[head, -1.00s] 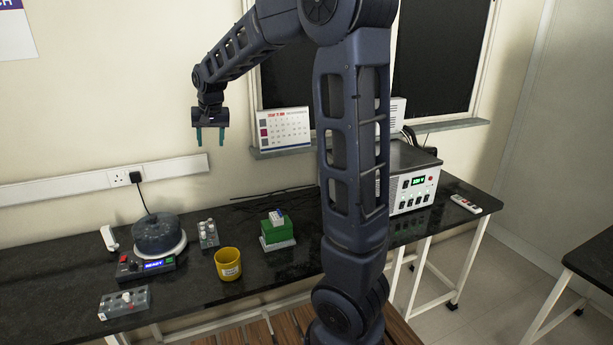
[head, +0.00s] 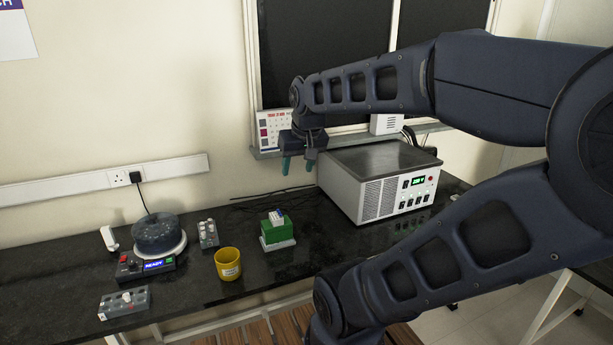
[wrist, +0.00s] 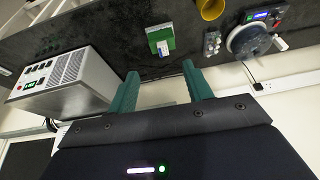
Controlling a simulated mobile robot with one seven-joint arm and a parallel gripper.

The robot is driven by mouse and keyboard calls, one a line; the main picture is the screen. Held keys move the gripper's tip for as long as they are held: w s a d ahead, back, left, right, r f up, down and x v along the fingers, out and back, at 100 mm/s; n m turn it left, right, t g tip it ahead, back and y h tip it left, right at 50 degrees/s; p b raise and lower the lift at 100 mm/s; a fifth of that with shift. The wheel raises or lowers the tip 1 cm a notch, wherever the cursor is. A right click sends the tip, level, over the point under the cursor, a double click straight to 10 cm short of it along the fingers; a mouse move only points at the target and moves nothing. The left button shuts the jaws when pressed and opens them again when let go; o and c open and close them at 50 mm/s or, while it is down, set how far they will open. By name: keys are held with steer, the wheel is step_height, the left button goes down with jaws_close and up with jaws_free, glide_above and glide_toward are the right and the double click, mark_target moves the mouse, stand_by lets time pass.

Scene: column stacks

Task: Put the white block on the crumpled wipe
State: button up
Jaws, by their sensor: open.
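A small white block with blue marks (head: 276,215) sits on top of a green block (head: 279,232). The green block rests on a pale, flat base (head: 279,245) on the dark bench. This stack also shows in the wrist view, with the green block (wrist: 160,36) ahead of the fingers. I cannot clearly make out a crumpled wipe. My gripper (head: 297,168) is open and empty, above the bench and the stack, in front of the wall. Its two green fingers show spread apart in the wrist view (wrist: 160,70).
A yellow cup (head: 228,264) stands left of the stack. Further left are a round dark device on a scale (head: 158,236), a grey switch box (head: 208,234), another grey box (head: 124,302) and a white item (head: 109,238). A large metal instrument (head: 375,188) stands right of the stack.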

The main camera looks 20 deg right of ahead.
steer(key=shift+s+d+f, duration=0.15)
steer(key=shift+s+f, duration=0.15)
steer(key=shift+s, duration=0.25)
steer(key=shift+s+d+f, duration=0.15)
steer(key=shift+s+f, duration=0.1)
steer(key=shift+s, duration=0.35)
steer(key=shift+s+d+f, duration=0.15)
steer(key=shift+s+f, duration=0.15)
steer(key=shift+s, duration=0.25)
